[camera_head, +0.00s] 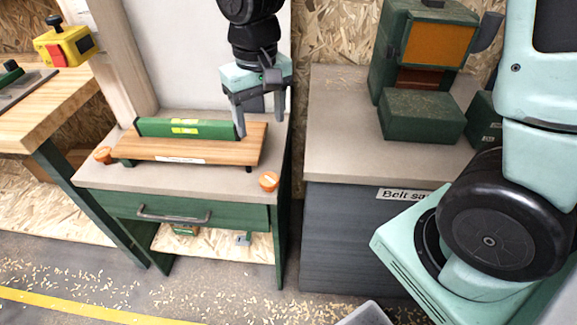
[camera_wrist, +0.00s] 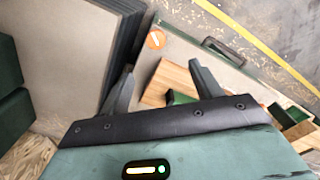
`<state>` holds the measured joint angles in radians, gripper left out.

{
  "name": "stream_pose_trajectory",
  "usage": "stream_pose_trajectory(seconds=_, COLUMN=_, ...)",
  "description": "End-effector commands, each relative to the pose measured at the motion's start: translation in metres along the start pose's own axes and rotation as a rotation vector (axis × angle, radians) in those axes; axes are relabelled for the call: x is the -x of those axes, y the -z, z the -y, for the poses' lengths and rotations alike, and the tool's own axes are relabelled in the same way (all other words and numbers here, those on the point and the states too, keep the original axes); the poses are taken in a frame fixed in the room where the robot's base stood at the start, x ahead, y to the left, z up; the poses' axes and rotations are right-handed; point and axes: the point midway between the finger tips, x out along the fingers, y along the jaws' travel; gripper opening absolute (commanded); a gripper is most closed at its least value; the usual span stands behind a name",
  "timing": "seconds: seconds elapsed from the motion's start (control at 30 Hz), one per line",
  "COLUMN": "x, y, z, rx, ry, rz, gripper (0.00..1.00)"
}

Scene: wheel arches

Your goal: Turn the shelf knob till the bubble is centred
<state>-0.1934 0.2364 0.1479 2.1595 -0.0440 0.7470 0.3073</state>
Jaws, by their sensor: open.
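A wooden shelf board (camera_head: 205,150) lies on the grey-topped bench with a green spirit level (camera_head: 160,127) along its back. The level's yellow vial (camera_head: 186,127) shows, but its bubble is too small to read. One orange knob (camera_head: 269,181) is at the bench's front right, and another orange knob (camera_head: 103,155) is at the left end. My gripper (camera_head: 262,124) is open and empty, pointing down over the right end of the board. In the wrist view, the right orange knob (camera_wrist: 155,39) shows beyond and between the fingers (camera_wrist: 165,79), apart from them.
A green drawer with a handle (camera_head: 174,216) is under the benchtop. To the right stands a grey cabinet (camera_head: 340,240) with a green machine (camera_head: 420,50) on it. The benchtop around the right knob is clear.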

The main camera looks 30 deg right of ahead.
Motion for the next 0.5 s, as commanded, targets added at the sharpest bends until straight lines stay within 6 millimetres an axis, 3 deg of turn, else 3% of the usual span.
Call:
stream_pose_trajectory(seconds=0.23, x=-0.020, y=0.006, z=-0.006, rx=-0.024, ry=-0.007, rz=0.004, gripper=0.64)
stream_pose_trajectory(seconds=0.5, x=-0.074, y=0.005, z=-0.006, rx=-0.022, ry=-0.006, rz=0.007, gripper=0.64)
